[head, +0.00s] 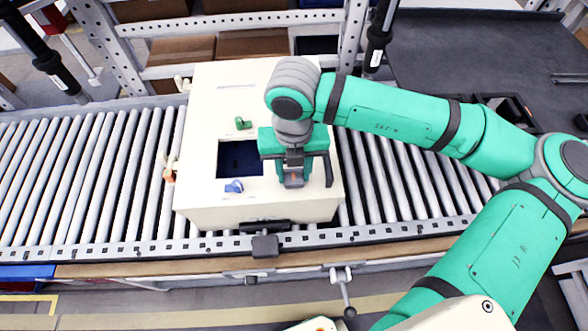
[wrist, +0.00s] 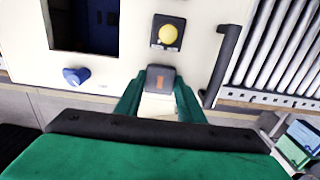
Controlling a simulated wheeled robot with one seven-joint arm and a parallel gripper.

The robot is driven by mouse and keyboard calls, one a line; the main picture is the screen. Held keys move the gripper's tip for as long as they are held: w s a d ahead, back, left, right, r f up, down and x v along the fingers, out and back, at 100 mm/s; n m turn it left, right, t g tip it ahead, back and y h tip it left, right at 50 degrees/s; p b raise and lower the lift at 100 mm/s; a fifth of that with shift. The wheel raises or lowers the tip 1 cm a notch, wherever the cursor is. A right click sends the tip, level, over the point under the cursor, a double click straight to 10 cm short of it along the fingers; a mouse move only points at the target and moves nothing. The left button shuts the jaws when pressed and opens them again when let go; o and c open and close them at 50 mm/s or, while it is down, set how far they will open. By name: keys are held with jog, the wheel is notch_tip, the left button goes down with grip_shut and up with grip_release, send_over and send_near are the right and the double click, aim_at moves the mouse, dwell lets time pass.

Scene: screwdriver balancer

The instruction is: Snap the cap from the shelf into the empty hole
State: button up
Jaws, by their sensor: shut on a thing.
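My gripper (head: 292,180) is over the lower right part of the cream cabinet's top panel. In the wrist view, its green fingers (wrist: 160,88) are shut on a small dark grey cap (wrist: 161,78) with an orange mark. The cap also shows between the fingers in the head view (head: 293,174). No empty hole for it shows clearly; the gripper and cap cover the panel there. I cannot tell whether the cap touches the panel or is above it.
The cabinet (head: 205,90) stands on a roller conveyor (head: 85,180). Its panel has a dark rectangular window (head: 240,158), a green knob (head: 242,123), a blue knob (head: 234,186) and a yellow button (wrist: 168,34). A black handle (wrist: 222,66) stands close right of my fingers.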

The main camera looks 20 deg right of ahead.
jog(key=shift+f, duration=0.4)
dwell(0.9)
jog(key=o, duration=1.3)
jog(key=shift+c, duration=0.2)
notch_tip(320, 180, up, 11)
jog(key=shift+d+f, duration=0.15)
jog(key=shift+w+a, duration=0.1)
jog(key=shift+a, duration=0.1)
